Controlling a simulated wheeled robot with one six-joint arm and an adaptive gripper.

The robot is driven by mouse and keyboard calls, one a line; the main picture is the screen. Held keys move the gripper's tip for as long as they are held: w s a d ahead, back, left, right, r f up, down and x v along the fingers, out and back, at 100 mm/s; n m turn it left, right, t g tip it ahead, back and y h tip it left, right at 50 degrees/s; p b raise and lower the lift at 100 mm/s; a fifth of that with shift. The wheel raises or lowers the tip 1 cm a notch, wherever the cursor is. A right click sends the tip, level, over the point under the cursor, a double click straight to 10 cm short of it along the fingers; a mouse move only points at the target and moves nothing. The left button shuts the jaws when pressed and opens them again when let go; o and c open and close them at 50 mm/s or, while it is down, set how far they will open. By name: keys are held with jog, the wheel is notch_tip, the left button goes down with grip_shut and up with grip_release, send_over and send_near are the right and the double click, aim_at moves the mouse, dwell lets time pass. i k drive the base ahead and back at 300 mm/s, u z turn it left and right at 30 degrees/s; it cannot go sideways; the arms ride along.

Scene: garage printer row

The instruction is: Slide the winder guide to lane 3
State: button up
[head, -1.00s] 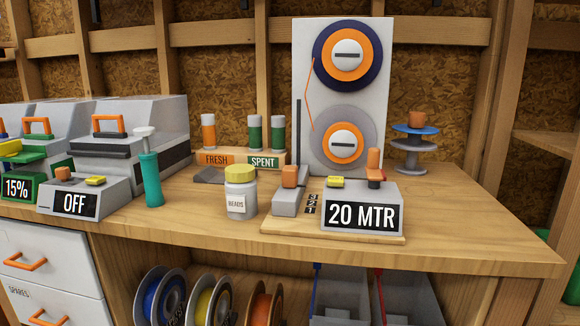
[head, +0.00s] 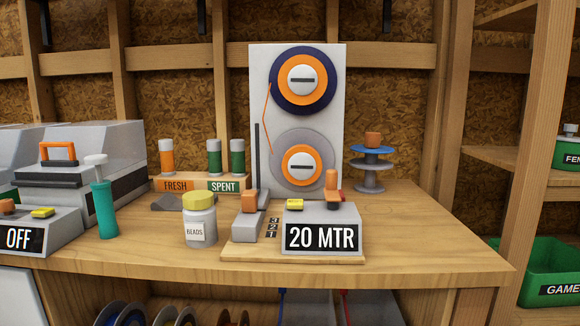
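The winder stands on the bench as a white upright panel (head: 335,130) with two round spools, the upper spool (head: 302,80) dark blue and orange, the lower spool (head: 302,167) grey and orange. An orange filament line runs down the left of the spools. In front is a grey slide block (head: 247,229) with an orange knob (head: 249,201), which looks like the guide. The lane marks 3, 2, 1 (head: 272,228) run beside it, 3 farthest back. I cannot tell which lane the knob lines up with. My gripper is not in view.
Right of the lane marks stands a grey box (head: 322,213) reading "20 MTR", with a yellow button and orange lever. A beads jar (head: 200,222) and teal tool (head: 104,208) stand left. A blue spool stand (head: 372,165) is behind right. The right bench top is clear.

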aim_at(249, 198)
jog(key=u, duration=0.3)
jog(key=k, duration=1)
jog(key=u, duration=1.55)
jog(key=i, duration=0.75)
jog(key=z, duration=0.65)
jog(key=i, duration=0.8)
jog(key=z, duration=0.75)
